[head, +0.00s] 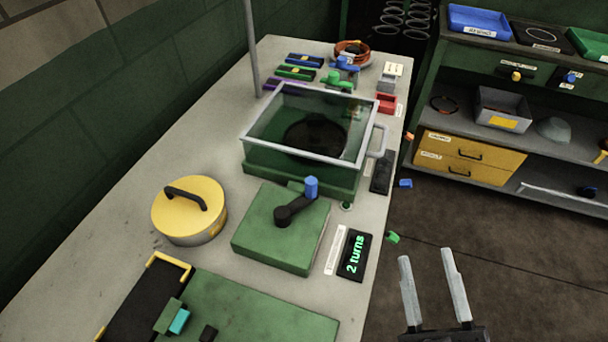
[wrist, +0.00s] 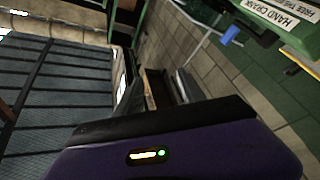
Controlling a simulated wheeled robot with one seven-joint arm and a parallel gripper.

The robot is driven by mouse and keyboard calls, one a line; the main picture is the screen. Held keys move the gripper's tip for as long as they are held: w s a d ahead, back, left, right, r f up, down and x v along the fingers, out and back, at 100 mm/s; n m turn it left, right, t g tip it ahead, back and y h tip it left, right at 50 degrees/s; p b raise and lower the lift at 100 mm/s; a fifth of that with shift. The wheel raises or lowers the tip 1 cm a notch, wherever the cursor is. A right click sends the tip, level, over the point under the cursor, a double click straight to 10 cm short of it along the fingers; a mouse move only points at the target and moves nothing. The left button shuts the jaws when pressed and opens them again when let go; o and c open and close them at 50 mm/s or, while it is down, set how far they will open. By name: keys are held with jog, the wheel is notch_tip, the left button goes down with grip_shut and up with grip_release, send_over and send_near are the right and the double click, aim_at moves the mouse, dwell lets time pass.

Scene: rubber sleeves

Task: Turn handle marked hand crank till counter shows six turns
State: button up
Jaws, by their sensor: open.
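The hand crank is a green box (head: 262,240) on the bench top with a dark crank arm (head: 292,211) and an upright blue knob (head: 312,187). The black counter (head: 355,254) beside it reads "2 turns" in green. My gripper (head: 432,270) is open and empty, right of the bench edge, apart from the crank. In the wrist view, the "HAND CRANK" label (wrist: 272,13) shows at the top right, with the blue knob (wrist: 231,35) to its left.
A glass-lidded green box (head: 300,165) stands behind the crank, and a yellow round lidded pot (head: 190,215) stands left. A green board (head: 255,315) lies in front. Shelves (head: 520,130) stand at the right. Floor beside the bench is mostly clear.

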jog(key=w+a+r+n+y, duration=0.4)
jog(key=w+n+y, duration=0.2)
jog(key=w+n, duration=0.45)
jog(key=n+g+y, duration=0.5)
jog(key=n, duration=1.5)
send_over(316, 188)
jog(key=s+d, duration=0.3)
jog(key=d, duration=0.2)
notch_tip(316, 188, down, 4)
jog(key=r, duration=0.1)
jog(key=a+f+n+g, duration=0.1)
jog(key=f+n, duration=0.1)
jog(key=f+n+g, duration=0.1)
jog(key=f+n, duration=0.1)
jog(key=a+f+n+g, duration=0.1)
jog(key=f+n, duration=0.1)
jog(key=f, duration=0.1)
jog(key=shift+w+a+g, duration=0.3)
jog(key=shift+p+x, duration=0.5)
jog(key=shift+x, duration=3.35)
grip_shut()
